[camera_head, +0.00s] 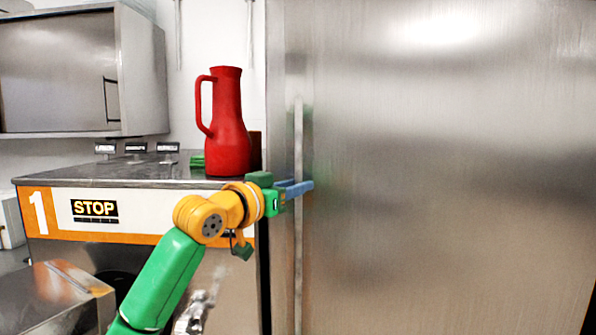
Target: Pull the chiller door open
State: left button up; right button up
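The chiller door (450,200) is a large brushed-steel panel filling the right of the view, and it looks shut. Its long vertical bar handle (298,260) runs near the door's left edge. My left gripper (302,187), with blue fingers, reaches in from the left at the handle's upper part. The fingers cross the handle and overlap it in the picture. I cannot tell whether they are clamped on the bar or still apart around it. My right gripper is not in view.
A batch freezer marked 1 with a STOP display (95,210) stands left of the chiller, close beside my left arm. A red jug (228,125) stands on its top near the arm. A steel wall cabinet (75,75) hangs at the upper left.

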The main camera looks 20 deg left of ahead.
pick_arm(q)
jog(key=shift+w+d+f, duration=0.1)
jog(key=shift+w+f, duration=0.1)
jog(key=shift+w, duration=0.25)
jog(key=shift+w+f, duration=0.15)
jog(key=shift+w, duration=0.3)
jog(key=shift+s, duration=0.1)
grip_shut()
jog(key=shift+r, duration=0.2)
dwell(0.3)
